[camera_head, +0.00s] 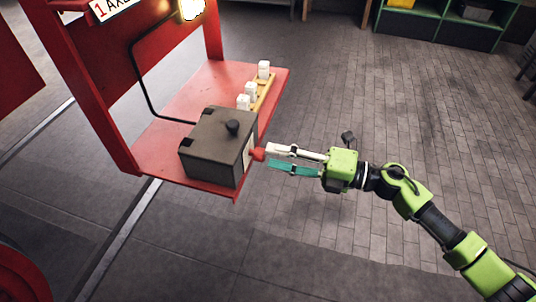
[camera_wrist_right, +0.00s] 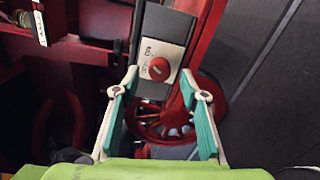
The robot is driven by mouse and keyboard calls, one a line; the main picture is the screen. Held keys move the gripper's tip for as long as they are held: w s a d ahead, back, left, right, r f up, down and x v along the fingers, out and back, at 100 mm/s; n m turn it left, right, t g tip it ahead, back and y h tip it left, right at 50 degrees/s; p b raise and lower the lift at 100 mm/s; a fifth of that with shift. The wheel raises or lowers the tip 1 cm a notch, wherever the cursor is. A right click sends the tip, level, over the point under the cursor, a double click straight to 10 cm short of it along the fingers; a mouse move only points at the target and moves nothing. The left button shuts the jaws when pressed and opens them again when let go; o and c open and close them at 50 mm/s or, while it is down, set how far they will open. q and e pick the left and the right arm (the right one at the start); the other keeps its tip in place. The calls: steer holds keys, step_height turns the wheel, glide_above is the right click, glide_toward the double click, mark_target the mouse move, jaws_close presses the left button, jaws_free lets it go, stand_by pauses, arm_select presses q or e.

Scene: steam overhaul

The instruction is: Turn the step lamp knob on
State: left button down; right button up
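In the right wrist view the red knob (camera_wrist_right: 158,68) is on a pale panel (camera_wrist_right: 161,54) with small markings, too small to read. My right gripper (camera_head: 269,157) is at the red knob. Its fingers are open in the wrist view (camera_wrist_right: 160,84), one each side of the knob in the picture; contact cannot be told. A lamp (camera_head: 192,9) glows at the top. My left gripper is not in view.
The red step (camera_head: 200,95) carries several white blocks (camera_head: 250,91) on a yellow holder (camera_head: 264,92) behind the box. A black cable or bar (camera_head: 137,75) runs down to the step. Open paved floor (camera_head: 400,130) lies to the right. Green-framed shelves (camera_head: 440,18) stand at the back.

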steer(key=v, duration=0.9)
steer(key=shift+w+f, duration=0.1)
steer(key=shift+w, duration=0.05)
